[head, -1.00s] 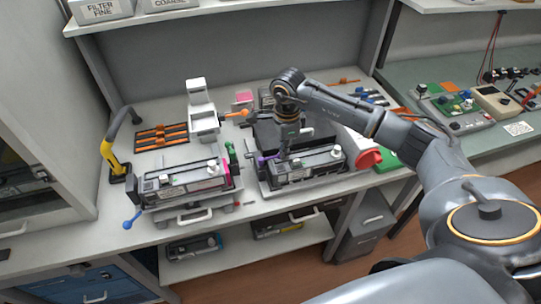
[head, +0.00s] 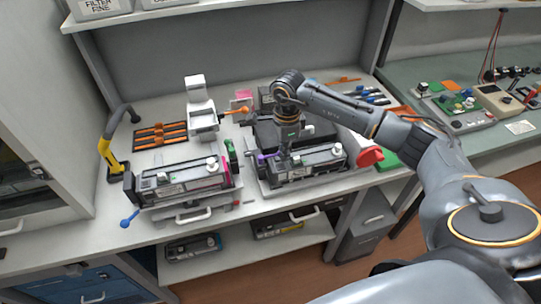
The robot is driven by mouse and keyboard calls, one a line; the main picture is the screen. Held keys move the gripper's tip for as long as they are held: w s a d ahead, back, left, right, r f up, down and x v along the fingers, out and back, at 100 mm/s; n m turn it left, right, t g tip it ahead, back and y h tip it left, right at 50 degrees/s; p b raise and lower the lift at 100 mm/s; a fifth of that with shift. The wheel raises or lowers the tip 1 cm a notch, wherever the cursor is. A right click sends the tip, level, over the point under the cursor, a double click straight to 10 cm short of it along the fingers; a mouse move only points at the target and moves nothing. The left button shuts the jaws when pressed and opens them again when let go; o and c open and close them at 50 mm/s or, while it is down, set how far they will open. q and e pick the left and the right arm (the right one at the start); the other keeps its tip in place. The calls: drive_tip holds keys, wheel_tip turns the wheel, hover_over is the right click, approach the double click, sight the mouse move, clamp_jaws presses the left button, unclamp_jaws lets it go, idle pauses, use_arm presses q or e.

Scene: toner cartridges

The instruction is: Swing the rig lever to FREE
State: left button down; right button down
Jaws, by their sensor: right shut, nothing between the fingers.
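My right gripper (head: 284,150) points down over the right-hand rig (head: 305,166), which holds a dark cartridge with a white knob. The gripper is shut and empty, close to a small purple lever (head: 266,157) at the rig's left end. I cannot tell whether they touch. The left-hand rig (head: 180,182) holds a similar cartridge and has a blue-tipped lever (head: 129,220) at its front left and a green part (head: 231,148) at its right end. No FREE marking is readable, so I cannot tell which lever is meant. My left gripper is not in view.
A white stand (head: 202,115) with an orange lever (head: 239,110) is behind the rigs. A red part (head: 368,156) sits at the right rig's right end. Cartridges lie on the shelf below.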

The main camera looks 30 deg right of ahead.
drive_tip(key=shift+w+d+b, duration=0.25)
drive_tip(key=shift+w+b, duration=0.2)
drive_tip(key=shift+b, duration=0.05)
drive_tip(key=shift+w, duration=0.1)
idle(0.3)
drive_tip(key=shift+w+d+b, duration=0.2)
drive_tip(key=shift+w+b, duration=0.25)
drive_tip(key=shift+b, duration=0.05)
drive_tip(key=shift+w+d+b, duration=0.1)
drive_tip(key=shift+w+b, duration=0.35)
drive_tip(key=shift+w, duration=0.2)
